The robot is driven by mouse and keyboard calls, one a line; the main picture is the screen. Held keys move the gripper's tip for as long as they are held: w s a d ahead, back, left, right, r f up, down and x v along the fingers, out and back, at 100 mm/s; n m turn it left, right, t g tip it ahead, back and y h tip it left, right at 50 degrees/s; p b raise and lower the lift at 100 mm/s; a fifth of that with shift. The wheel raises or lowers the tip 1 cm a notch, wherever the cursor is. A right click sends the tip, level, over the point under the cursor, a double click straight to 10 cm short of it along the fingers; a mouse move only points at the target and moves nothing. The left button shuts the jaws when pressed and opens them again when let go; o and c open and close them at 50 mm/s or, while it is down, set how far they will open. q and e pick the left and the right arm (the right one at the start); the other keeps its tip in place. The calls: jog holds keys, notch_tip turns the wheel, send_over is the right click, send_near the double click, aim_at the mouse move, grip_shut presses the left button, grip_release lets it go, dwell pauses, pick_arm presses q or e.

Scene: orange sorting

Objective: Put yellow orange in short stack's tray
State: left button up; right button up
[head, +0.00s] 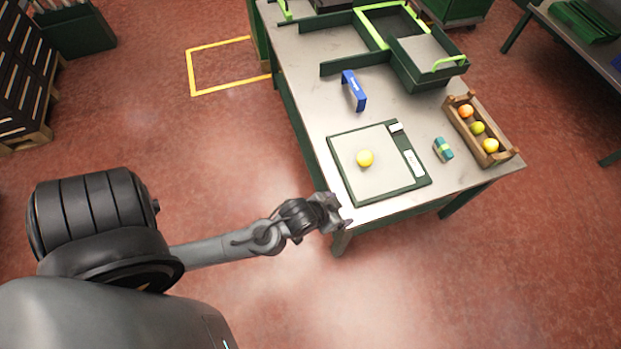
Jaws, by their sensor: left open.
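A yellow orange (365,158) sits on the pale plate of a flat, dark-framed scale-like device (385,182) near the table's front edge. Green trays stand at the back of the table; one dark green tray (428,62) sits at the right, beside a tray with a bright green rim (372,28). I cannot tell for certain which of them belongs to the short stack. My left gripper (338,212) is open and empty at the table's near left corner, apart from the orange, to its lower left. My right gripper is not in view.
A blue bracket-like item (353,90) stands behind the device. The metal tabletop (310,100) is bare at the left.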

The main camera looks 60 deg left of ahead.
pick_arm(q)
jog(key=s+r+g, duration=0.1)
jog(key=s, duration=0.2)
jog(key=s+d+r+m+g, duration=0.1)
jog(key=s+r+g, duration=0.1)
jog(key=s, duration=0.2)
jog(key=s+r+g, duration=0.1)
jog(key=s, duration=0.2)
jog(key=shift+s+d+r+m+h, duration=0.15)
jog(key=shift+s+d+m+h, duration=0.15)
jog(key=shift+m, duration=0.1)
jog(key=shift+c, duration=1.1)
jog(key=shift+w, duration=0.1)
